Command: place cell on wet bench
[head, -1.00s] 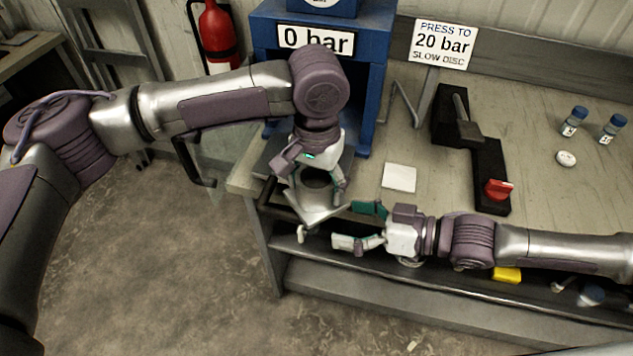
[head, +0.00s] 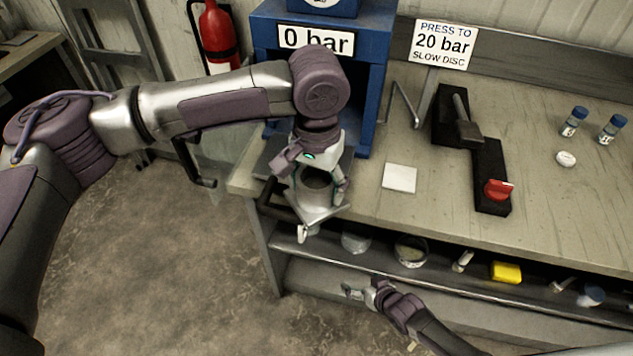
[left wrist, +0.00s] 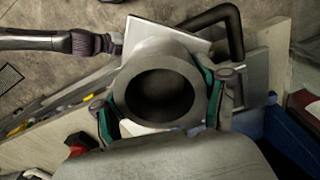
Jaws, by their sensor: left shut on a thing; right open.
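The cell is a grey metal cylinder with an open round bore. It shows close up in the left wrist view (left wrist: 160,92) and small in the head view (head: 316,180). My left gripper (head: 316,178) is shut around it, with green pads on both sides in the left wrist view. A square metal plate (head: 312,212) is just below the cell; I cannot tell if they touch. The wet bench is not clearly identifiable; the wooden-topped bench (head: 350,210) stands beside and under the gripper. My right gripper (head: 364,290) is open and empty, low in front of the bench's shelf.
A blue press (head: 370,80) reading 0 bar stands behind the left gripper. A white square (head: 399,178), a black fixture with a red knob (head: 498,190) and two vials (head: 573,121) are on the bench. The shelf below holds dishes (head: 410,250) and a yellow block (head: 506,272).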

